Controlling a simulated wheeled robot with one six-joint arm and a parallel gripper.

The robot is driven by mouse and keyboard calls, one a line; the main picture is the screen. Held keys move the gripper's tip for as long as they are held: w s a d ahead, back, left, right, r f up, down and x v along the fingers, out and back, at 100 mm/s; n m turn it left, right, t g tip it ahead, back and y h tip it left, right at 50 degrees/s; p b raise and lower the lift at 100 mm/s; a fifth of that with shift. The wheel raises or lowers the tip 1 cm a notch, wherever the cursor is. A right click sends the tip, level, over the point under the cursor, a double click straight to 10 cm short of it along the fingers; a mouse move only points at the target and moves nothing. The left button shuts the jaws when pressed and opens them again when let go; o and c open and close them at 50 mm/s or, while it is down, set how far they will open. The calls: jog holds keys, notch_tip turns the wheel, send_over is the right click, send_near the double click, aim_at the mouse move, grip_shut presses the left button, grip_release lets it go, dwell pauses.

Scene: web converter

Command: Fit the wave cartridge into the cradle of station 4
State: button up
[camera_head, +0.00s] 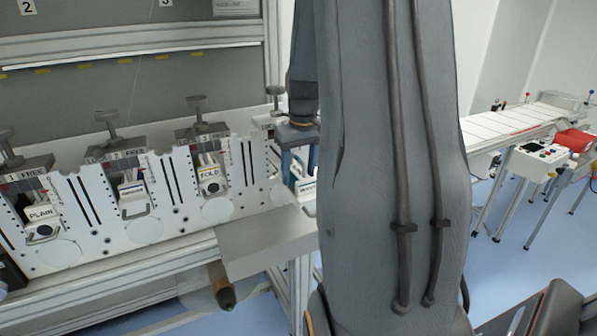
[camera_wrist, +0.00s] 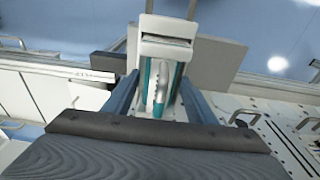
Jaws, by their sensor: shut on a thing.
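My gripper (camera_wrist: 160,92) is shut on a white cartridge with teal strips, taken as the wave cartridge (camera_wrist: 166,48); its two blue-grey fingers stand on either side of it. In the head view my gripper (camera_head: 299,142) is at the right end of the white station panel, partly behind my arm. A bit of the held cartridge (camera_head: 307,188) shows there, its label cut off by my arm. Station 4 (camera_head: 264,124) shows only as a sliver with its clamp knob; its cradle is hidden. I cannot tell whether the cartridge touches the cradle.
Stations 1 to 3 hold a PLAIN cartridge (camera_head: 41,220), another cartridge (camera_head: 134,199) and a FOLD cartridge (camera_head: 211,181), under clamp knobs. A grey plate (camera_head: 262,243) juts out in front of the panel. A white table (camera_head: 510,122) and a control box (camera_head: 541,157) stand at right.

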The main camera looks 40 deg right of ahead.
jog(key=o, duration=1.4)
jog(key=r+b, duration=0.1)
jog(key=r, duration=0.3)
jog(key=s+r+b, duration=0.1)
jog(key=r, duration=0.3)
jog(key=r+b, duration=0.1)
jog(key=r, duration=0.3)
jog(key=shift+s+a+r+b, duration=0.1)
jog(key=shift+s+a+b, duration=0.1)
jog(key=shift+b, duration=0.2)
jog(key=shift+a, duration=0.1)
